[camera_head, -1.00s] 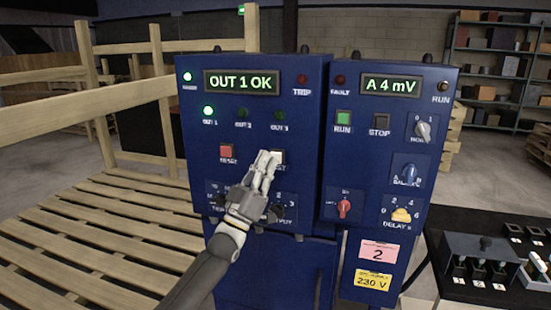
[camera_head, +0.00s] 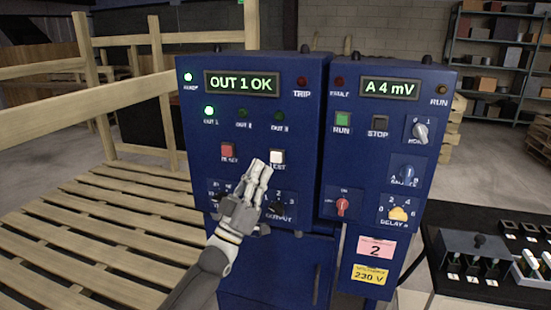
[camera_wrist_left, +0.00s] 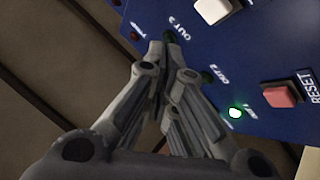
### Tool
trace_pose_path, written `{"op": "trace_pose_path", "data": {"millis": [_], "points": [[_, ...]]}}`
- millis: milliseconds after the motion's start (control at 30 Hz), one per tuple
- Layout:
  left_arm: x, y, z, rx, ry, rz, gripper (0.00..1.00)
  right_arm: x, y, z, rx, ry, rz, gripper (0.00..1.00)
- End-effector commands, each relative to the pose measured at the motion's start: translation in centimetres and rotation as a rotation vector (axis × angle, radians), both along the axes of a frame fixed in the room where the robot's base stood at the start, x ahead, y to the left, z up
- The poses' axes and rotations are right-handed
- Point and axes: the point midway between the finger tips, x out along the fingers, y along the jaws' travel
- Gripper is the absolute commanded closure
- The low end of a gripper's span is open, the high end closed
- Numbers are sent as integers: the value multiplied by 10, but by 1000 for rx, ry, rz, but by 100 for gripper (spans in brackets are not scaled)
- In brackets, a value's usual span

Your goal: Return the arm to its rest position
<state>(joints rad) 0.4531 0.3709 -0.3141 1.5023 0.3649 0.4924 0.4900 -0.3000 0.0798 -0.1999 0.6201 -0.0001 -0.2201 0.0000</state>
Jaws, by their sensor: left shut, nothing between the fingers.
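My left gripper (camera_head: 259,166) is shut and empty in the head view. It is in front of the left blue control cabinet (camera_head: 300,240), just below and left of the white test button (camera_head: 277,157). The fingers cover part of the panel between the red reset button (camera_head: 227,151) and the lower knobs. In the left wrist view the shut fingers (camera_wrist_left: 170,45) show before the blue panel, with the white button (camera_wrist_left: 212,10) and reset button (camera_wrist_left: 279,97) beyond them. The display (camera_head: 241,84) reads "OUT 1 OK" and the OUT 1 lamp (camera_head: 209,111) is lit green. My right gripper is not in view.
A second blue cabinet (camera_head: 360,225) with RUN and STOP buttons and knobs adjoins on the right. Wooden slats and posts (camera_head: 100,235) stand at left. A black switch box (camera_head: 477,252) sits on a table at lower right. Shelving (camera_head: 495,75) stands far behind.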

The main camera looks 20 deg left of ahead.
Motion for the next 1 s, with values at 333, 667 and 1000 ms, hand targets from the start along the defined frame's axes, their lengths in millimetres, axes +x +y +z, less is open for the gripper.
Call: {"op": "trace_pose_path", "data": {"millis": [333,667,1000], "points": [[4,1,-15,9,32,12,100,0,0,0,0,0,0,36],[18,15,-226,168,460,154,100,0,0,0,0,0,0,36],[-69,27,-472,400,959,227,100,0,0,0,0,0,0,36]]}}
